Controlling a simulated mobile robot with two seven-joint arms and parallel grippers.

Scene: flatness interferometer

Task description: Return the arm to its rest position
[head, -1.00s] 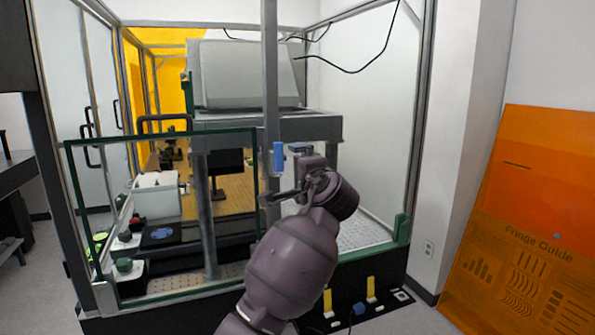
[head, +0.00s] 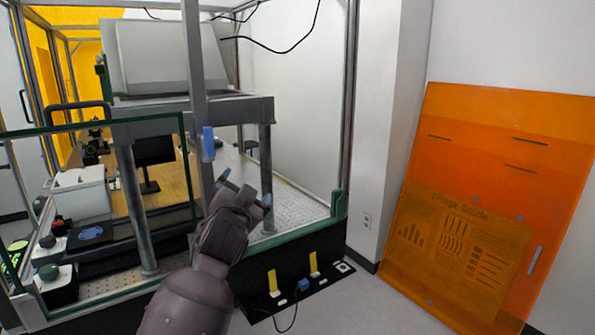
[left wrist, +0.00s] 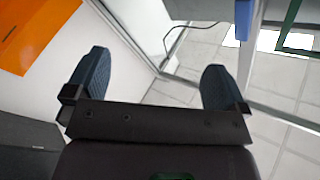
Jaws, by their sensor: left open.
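My left arm comes in from the bottom of the head view. Its gripper (head: 246,193) is raised in front of the enclosure's front opening, just right of the upright post. In the left wrist view the gripper (left wrist: 154,80) has its two dark fingers wide apart, with nothing between them. My right gripper is in neither view.
The glass enclosure (head: 352,110) has a green-edged door panel (head: 183,160) and a blue handle (head: 208,143) close to my gripper. An orange fringe-guide panel (head: 500,150) leans on the wall at right. Yellow-marked pieces (head: 313,264) stand low in front. Floor at right is free.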

